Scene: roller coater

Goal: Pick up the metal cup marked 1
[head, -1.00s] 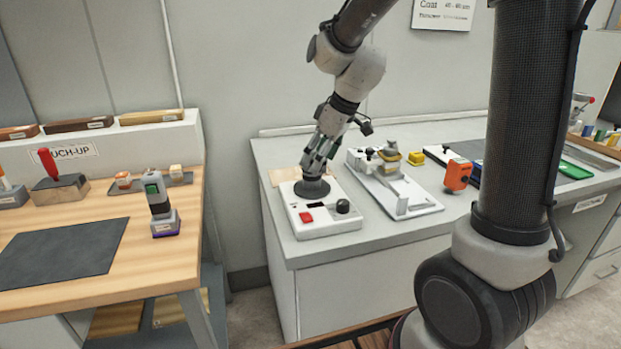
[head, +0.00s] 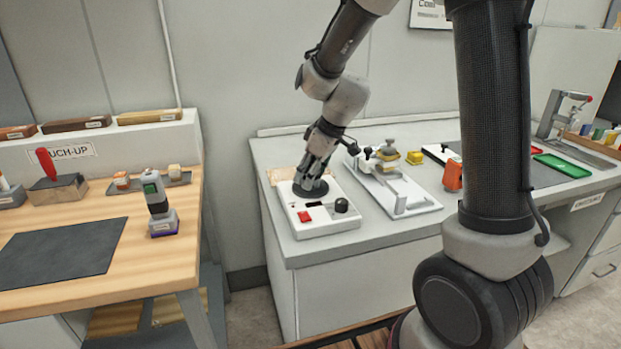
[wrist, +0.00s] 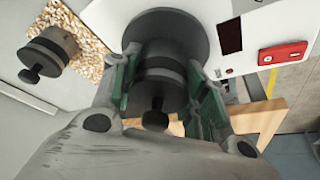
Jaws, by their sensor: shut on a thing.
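A dark grey metal cup (wrist: 165,88) with a small black knob is between the fingers of my gripper (wrist: 163,90) in the wrist view. My gripper is shut on it, a green-padded finger on each side. The cup appears to be at the round dark plate (wrist: 150,35) of a white device; I cannot tell whether it still touches the plate. A similar dark cup (wrist: 47,52) sits on a speckled cork-like mat to the left. No number is readable on either cup. In the head view my gripper (head: 311,187) is low over the plate and hides the held cup.
The white device (head: 335,228) has a red button (head: 304,216) and a black knob (head: 341,205). A white plate fixture (head: 412,200) stands close on its right. The wooden bench (head: 165,262) is to the left, across a floor gap.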

